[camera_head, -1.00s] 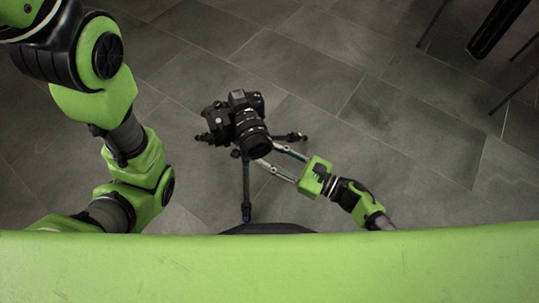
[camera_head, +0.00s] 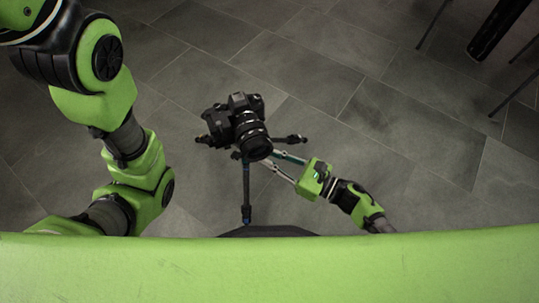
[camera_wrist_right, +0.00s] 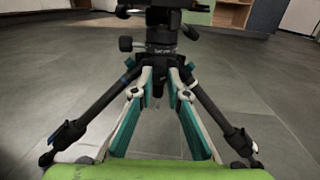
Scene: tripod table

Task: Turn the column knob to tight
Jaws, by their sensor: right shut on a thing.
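A black camera (camera_head: 237,125) sits on top of a dark tripod, its lens pointing toward me. The tripod's legs (camera_head: 246,190) spread on the floor below it. My right gripper (camera_head: 272,159) reaches in from the right, its fingertips partly hidden by the lens. In the right wrist view, its fingers (camera_wrist_right: 161,78) close in at the tripod's column, just under the collar (camera_wrist_right: 161,51). They are shut on the column knob, which the fingertips mostly hide. The left arm (camera_head: 130,150) shows, but its gripper is out of view.
Another small dark knob (camera_wrist_right: 126,44) sticks out left of the tripod collar, above my fingers. Tripod legs (camera_wrist_right: 100,98) slant down on both sides of the gripper. Dark furniture legs (camera_head: 495,30) stand at the upper right. The tiled floor around is clear.

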